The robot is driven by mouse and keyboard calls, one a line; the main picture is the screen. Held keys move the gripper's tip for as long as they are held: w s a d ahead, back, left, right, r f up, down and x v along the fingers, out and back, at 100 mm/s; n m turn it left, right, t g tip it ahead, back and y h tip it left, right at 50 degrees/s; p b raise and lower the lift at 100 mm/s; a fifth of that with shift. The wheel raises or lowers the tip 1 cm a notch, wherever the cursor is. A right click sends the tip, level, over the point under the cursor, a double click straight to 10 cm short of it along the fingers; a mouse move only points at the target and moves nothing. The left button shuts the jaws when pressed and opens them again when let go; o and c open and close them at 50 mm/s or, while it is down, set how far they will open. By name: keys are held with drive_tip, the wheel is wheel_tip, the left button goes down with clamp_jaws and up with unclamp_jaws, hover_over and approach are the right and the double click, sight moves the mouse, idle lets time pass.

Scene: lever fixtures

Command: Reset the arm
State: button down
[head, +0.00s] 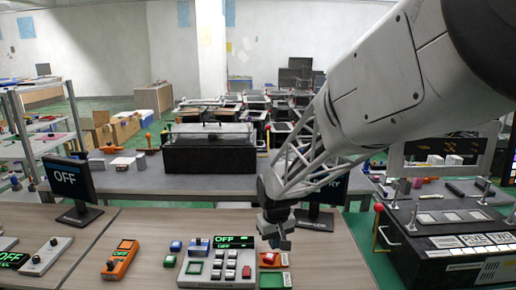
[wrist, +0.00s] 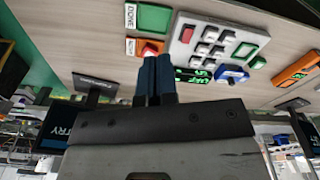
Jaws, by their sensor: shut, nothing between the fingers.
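My gripper (head: 279,240) hangs over the right part of the desk, above the red button on an orange base (head: 271,259). Its two dark blue fingers (wrist: 155,75) are together and empty in the wrist view. The panel also shows in the wrist view (wrist: 215,45). A green pad (head: 272,281) lies in front of the red button; a "DONE" label (wrist: 131,16) is beside it. I cannot tell whether the fingers touch anything.
A monitor reading "OFF" (head: 72,182) stands at the left; another (head: 330,188) is partly hidden behind my arm. A black machine (head: 440,235) stands right.

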drive_tip(key=s+d+r+m, duration=0.1)
drive_tip(key=s+d+r, duration=0.3)
drive_tip(key=s, duration=0.6)
drive_tip(key=s+d+r+m+t, duration=0.1)
drive_tip(key=s+d+r, duration=0.3)
drive_tip(key=s, duration=0.6)
drive_tip(key=s+d+r+m, duration=0.2)
drive_tip(key=s+d, duration=0.3)
drive_tip(key=s, duration=0.5)
drive_tip(key=shift+d+r+t, duration=0.4)
drive_tip(key=shift+r, duration=0.5)
